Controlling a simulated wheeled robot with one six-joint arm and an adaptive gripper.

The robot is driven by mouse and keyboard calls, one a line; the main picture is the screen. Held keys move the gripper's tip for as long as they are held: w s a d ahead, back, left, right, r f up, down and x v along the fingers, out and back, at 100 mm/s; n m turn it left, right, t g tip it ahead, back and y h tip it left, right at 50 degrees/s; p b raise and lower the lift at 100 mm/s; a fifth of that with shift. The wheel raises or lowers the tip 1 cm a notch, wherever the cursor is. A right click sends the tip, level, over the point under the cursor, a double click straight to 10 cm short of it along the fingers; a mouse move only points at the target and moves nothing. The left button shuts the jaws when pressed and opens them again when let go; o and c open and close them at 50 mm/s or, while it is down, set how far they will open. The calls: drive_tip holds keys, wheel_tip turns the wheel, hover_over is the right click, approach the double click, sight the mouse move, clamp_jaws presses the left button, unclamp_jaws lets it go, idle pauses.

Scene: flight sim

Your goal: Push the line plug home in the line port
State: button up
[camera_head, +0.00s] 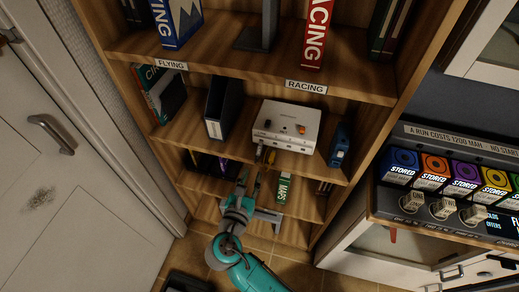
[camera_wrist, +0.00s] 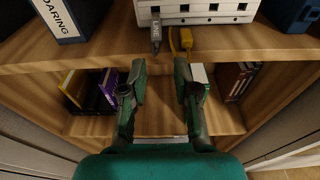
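The line plug (camera_wrist: 156,33), grey and marked LINE, points at the front of a white box (camera_head: 287,126) on the middle shelf. In the wrist view, the plug's far end meets the leftmost part of the box's port face (camera_wrist: 200,19). I cannot tell how deep it sits, and the line port itself is hidden behind it. My gripper (camera_wrist: 161,78) is open and empty, its two green fingers apart, short of the plug and below the shelf edge in the picture. The gripper also shows in the head view (camera_head: 257,172), in front of the box.
A yellow plug and cable (camera_wrist: 182,39) sit just right of the line plug. The wooden shelf edge (camera_wrist: 80,57) runs below the box. A dark binder (camera_head: 220,107) stands left of the box, and a blue object (camera_head: 340,144) stands right. Books fill parts of the lower shelf.

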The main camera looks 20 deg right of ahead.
sight(258, 154)
drive_tip(key=x, duration=1)
drive_tip(key=shift+w+r, duration=0.15)
drive_tip(key=shift+w, duration=0.4)
drive_tip(key=c, duration=0.5)
